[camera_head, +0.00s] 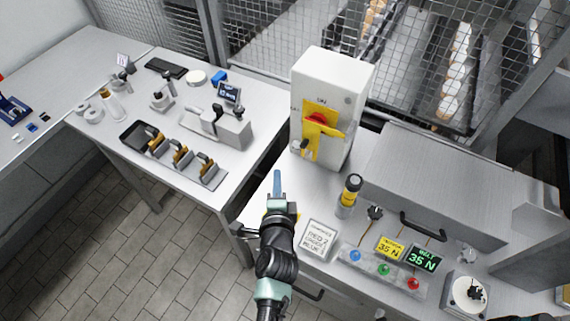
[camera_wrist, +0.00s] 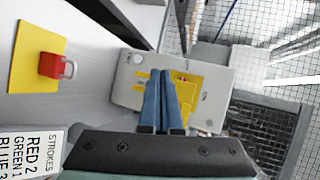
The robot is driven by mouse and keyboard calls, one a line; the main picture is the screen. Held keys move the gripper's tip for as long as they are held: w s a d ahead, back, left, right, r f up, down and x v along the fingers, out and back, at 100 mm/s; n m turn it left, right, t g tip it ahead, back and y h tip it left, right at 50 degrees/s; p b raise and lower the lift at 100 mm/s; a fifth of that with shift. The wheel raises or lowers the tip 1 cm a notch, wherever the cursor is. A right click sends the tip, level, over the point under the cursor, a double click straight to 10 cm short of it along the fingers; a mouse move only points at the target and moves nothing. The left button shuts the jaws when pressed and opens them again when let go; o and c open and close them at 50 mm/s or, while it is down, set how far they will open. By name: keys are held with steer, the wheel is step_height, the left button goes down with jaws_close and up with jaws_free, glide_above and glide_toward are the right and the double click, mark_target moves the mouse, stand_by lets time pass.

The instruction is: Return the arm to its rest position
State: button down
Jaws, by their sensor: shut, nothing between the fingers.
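My gripper (camera_head: 277,183) is at the end of my arm, which reaches up over the front edge of the right-hand bench in the head view. Its blue fingers (camera_wrist: 162,78) are together and empty in the wrist view. They point towards a white switch box (camera_head: 332,90) with a yellow plate and a red and yellow handle (camera_head: 321,122). The fingertips look apart from the box. The box also shows in the wrist view (camera_wrist: 128,88), partly hidden behind the fingers.
A sign (camera_head: 319,238) and a button panel (camera_head: 382,272) are right of my arm. A yellow-topped cylinder (camera_head: 348,194) stands behind them. A red padlock (camera_wrist: 58,66) lies on a yellow plate in the wrist view. Another bench (camera_head: 100,60) is left; wire mesh stands behind.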

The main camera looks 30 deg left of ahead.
steer(key=shift+s+r, duration=0.2)
steer(key=shift+s, duration=0.4)
steer(key=shift+s+r, duration=0.2)
steer(key=shift+s, duration=0.4)
